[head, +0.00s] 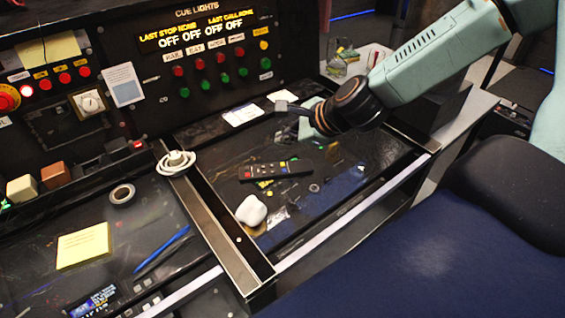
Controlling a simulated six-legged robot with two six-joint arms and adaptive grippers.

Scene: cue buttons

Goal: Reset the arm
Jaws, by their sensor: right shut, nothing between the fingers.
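My right arm comes in from the upper right, teal with a dark wrist joint. The panel has red buttons (200,64) in a row above green buttons (204,86), with yellow "OFF" readouts on top. The gripper's fingers are partly hidden by the wrist. My left gripper is not in view.
A black remote (275,170), a white rounded case (251,210) and a coiled white cable (176,162) lie on the desk. Paper cards (242,114) lie near the gripper. A tape roll (122,194) is at left. A dark blue chair (430,250) fills the lower right.

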